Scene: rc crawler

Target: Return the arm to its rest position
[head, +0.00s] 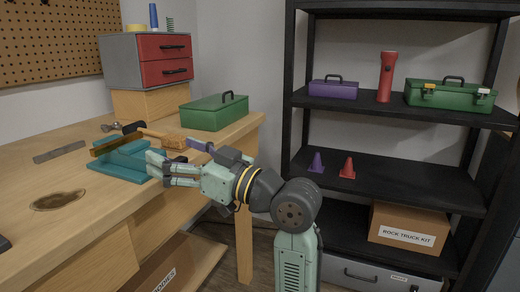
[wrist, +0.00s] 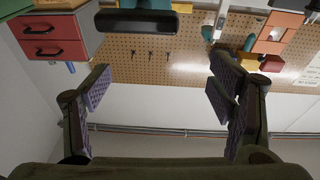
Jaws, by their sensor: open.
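My gripper (head: 160,168) is at the right side of the workbench in the head view, pointing left, at the end of my pale green arm. In the wrist view the two fingers of my gripper (wrist: 160,92) stand wide apart with purple ridged pads. Nothing is between them; the pegboard (wrist: 130,65) and wall show behind.
The wooden workbench (head: 75,215) holds a green toolbox (head: 214,112), a hammer and a red drawer unit (head: 165,60). A black shelf (head: 425,183) on the right holds toolboxes, a red flashlight (head: 386,77), two small cones and a cardboard box (head: 408,228).

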